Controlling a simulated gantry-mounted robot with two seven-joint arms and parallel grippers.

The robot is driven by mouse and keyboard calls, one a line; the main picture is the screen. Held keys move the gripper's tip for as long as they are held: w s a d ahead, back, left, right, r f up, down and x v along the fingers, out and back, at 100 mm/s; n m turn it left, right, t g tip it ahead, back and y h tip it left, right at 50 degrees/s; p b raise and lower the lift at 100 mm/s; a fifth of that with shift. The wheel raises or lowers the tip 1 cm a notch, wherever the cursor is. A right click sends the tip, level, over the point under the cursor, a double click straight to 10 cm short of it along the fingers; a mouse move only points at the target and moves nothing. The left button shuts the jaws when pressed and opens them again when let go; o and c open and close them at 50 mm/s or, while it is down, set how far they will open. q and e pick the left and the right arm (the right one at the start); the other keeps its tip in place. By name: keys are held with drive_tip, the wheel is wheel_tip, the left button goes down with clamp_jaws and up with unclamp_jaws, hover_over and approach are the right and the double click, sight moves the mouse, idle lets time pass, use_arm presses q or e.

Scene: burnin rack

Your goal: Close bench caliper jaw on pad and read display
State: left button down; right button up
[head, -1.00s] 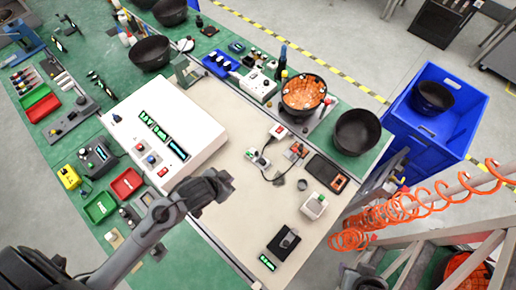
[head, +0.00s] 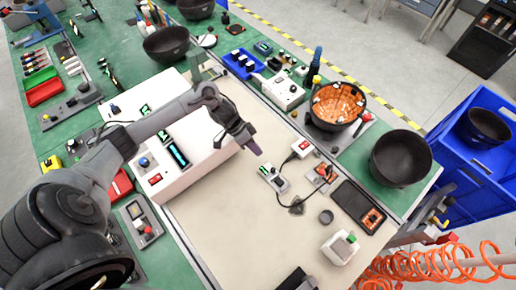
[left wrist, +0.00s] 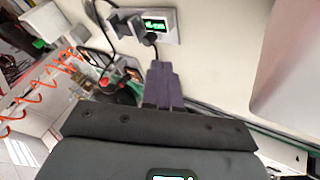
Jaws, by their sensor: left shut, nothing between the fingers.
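A small grey device with a lit green display (head: 272,178) lies on the beige mat, and I take it for the bench caliper. In the left wrist view the display (left wrist: 155,24) is near the top, with a dark round knob (left wrist: 150,39) below it. The digits are too small to read. My left gripper (head: 255,150) is shut and empty, pointing down just behind the device in the head view; its purple fingers (left wrist: 162,72) show in the left wrist view, apart from the device.
A white box with a display (head: 180,153) stands left of the mat. Black bowls (head: 400,158) stand beyond. The mat's front (head: 240,240) is clear.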

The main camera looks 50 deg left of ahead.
sight(274, 168)
use_arm(q)
drive_tip(key=b+x, duration=0.1)
drive_tip(key=x, duration=0.6)
drive_tip(key=shift+w+d+f, duration=0.15)
drive_tip(key=shift+d+f, duration=0.05)
drive_tip(key=shift+f, duration=0.05)
drive_tip(key=shift+d+r+p, duration=0.25)
drive_tip(key=shift+d+p, duration=0.65)
drive_tip(key=shift+p, duration=0.3)
drive_tip(key=shift+d+f, duration=0.1)
drive_tip(key=shift+d, duration=0.05)
drive_tip(key=shift+f, duration=0.1)
